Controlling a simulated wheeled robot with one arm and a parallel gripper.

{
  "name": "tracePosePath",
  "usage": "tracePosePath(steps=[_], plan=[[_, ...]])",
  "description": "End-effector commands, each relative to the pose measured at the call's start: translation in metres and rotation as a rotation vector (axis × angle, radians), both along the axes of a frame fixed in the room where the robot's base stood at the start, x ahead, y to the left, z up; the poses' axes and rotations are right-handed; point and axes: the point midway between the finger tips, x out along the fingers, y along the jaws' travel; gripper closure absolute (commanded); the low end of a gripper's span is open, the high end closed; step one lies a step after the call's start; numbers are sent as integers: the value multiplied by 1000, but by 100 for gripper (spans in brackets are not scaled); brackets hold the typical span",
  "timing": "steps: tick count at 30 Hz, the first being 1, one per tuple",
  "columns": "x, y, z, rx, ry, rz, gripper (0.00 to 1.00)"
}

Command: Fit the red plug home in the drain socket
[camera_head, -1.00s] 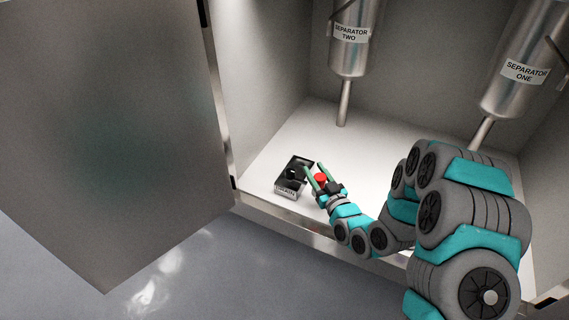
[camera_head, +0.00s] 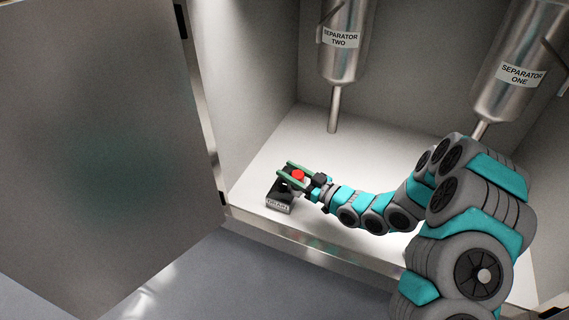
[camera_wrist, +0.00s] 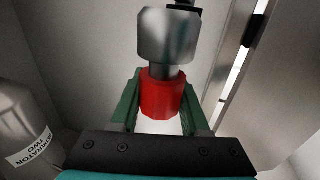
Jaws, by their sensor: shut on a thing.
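The red plug (camera_head: 298,175) is between the green fingers of my gripper (camera_head: 284,168), which is shut on it. The wrist view shows its red body (camera_wrist: 163,97) held between both fingers, with a dark neck and a silver cylinder (camera_wrist: 168,36) beyond it. The drain socket is a black block (camera_head: 273,190) with a pale label, on the cabinet floor near the open front left. My gripper is over the right and back part of the block and hides some of it. I cannot tell whether the plug touches the socket.
The separator two vessel (camera_head: 343,50) and separator one vessel (camera_head: 515,85) hang above the white cabinet floor (camera_head: 262,170), each with a thin pipe below. The open cabinet door (camera_head: 100,150) stands at the left. The floor behind the block is clear.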

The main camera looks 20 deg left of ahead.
Motion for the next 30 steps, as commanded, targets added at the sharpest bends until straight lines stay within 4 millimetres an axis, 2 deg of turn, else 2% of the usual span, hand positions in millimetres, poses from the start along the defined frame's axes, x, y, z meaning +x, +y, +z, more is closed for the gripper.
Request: tracePosePath(steps=[9,13,19,27,30], plan=[[56,33,-6,-2,-5,-1,100],[69,41,-8,0,-1,0,100],[77,44,-10,1,0,-3,100],[75,44,-43,-1,3,-1,100],[76,44,-44,-1,1,-2,100]])
